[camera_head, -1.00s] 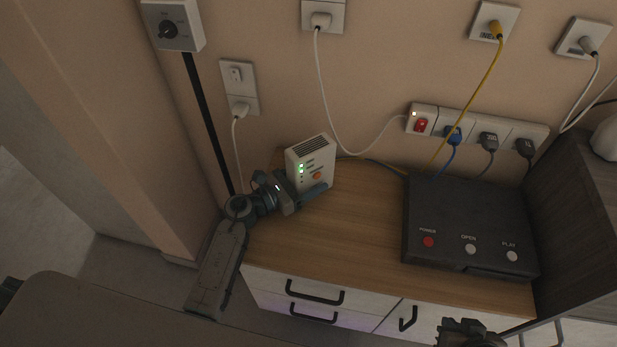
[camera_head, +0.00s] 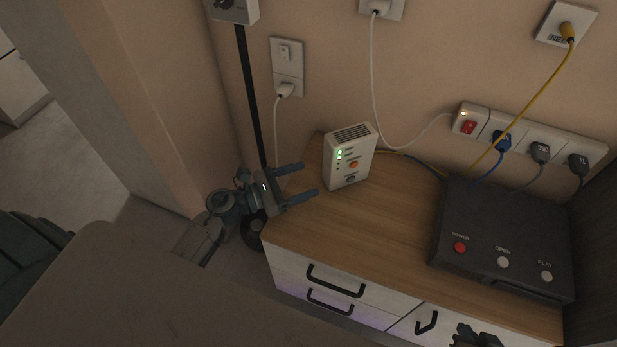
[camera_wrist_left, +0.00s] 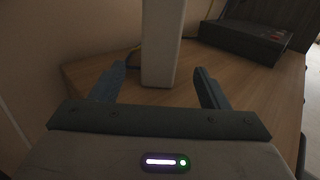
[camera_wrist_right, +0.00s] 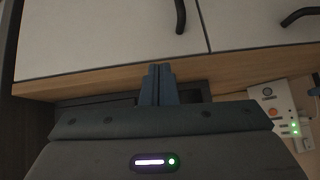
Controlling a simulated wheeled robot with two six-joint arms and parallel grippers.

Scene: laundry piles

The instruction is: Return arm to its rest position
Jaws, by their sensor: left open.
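My left gripper (camera_head: 303,183) is open and empty at the left end of the wooden cabinet top (camera_head: 375,215). Its two blue-grey fingers point right toward the white router (camera_head: 349,158), with a gap between them and it. In the left wrist view the fingers (camera_wrist_left: 160,88) are spread wide, and the white router (camera_wrist_left: 161,45) stands upright beyond them. My right gripper (camera_wrist_right: 159,84) has its fingers together with nothing visible between them in the right wrist view. In the head view, only a dark part of my right arm shows at the bottom edge.
A black player box (camera_head: 506,238) with several buttons sits on the cabinet's right side. A power strip (camera_head: 523,138) with plugs and cables is on the wall behind. White drawers (camera_head: 345,292) with black handles face forward. A wall corner (camera_head: 170,120) stands left of my left arm.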

